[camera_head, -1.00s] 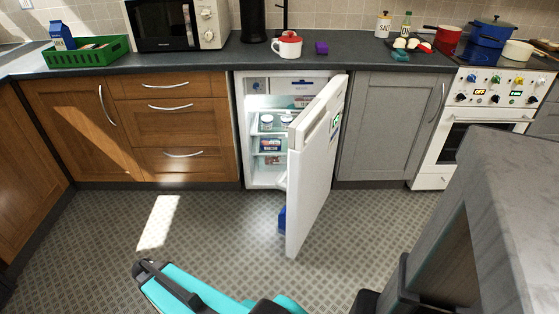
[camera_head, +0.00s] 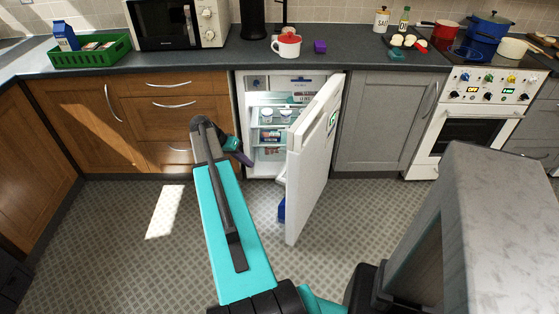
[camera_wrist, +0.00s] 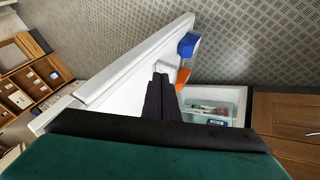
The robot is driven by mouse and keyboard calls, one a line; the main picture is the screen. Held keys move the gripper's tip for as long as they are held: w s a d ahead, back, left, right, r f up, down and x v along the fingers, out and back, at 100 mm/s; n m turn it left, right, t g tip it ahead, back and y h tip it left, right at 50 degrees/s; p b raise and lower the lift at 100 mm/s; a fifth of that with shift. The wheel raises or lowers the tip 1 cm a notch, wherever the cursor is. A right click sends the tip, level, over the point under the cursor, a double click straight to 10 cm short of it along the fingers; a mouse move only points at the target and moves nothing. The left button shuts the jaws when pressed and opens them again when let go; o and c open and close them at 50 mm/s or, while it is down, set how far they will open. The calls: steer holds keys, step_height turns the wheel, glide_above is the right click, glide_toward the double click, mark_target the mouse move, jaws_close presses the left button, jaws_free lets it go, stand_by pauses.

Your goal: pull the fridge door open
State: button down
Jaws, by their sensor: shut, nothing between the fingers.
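The white fridge door (camera_head: 312,150) stands swung well out from the fridge body, hinged on its right side. The fridge interior (camera_head: 270,115) is exposed, with jars and packs on its shelves. My arm reaches toward the fridge, and my gripper (camera_head: 248,160) is at the left of the opening, in front of the shelves. In the wrist view my gripper (camera_wrist: 161,76) has its dark fingers together and empty. They point at the inner side of the door (camera_wrist: 125,85). I cannot tell whether they touch it.
A blue item (camera_head: 282,209) and an orange item (camera_wrist: 182,98) sit in the door's inner side. A grey-topped counter (camera_head: 500,225) stands close at the right. Wooden drawers (camera_head: 165,115) stand left of the fridge. The patterned floor (camera_head: 120,240) is clear at the left.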

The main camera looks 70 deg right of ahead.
steer(key=s+d+r+m, duration=0.1)
steer(key=s+d+r, duration=0.1)
steer(key=d+r, duration=0.1)
steer(key=shift+s+d+r, duration=0.2)
steer(key=shift+s+r, duration=0.15)
steer(key=shift+r, duration=0.25)
steer(key=shift+p, duration=0.3)
steer(key=s+d+f+p, duration=0.2)
steer(key=s+f, duration=0.6)
steer(key=s, duration=0.1)
steer(key=shift+d+p, duration=0.35)
steer(key=shift+s, duration=0.1)
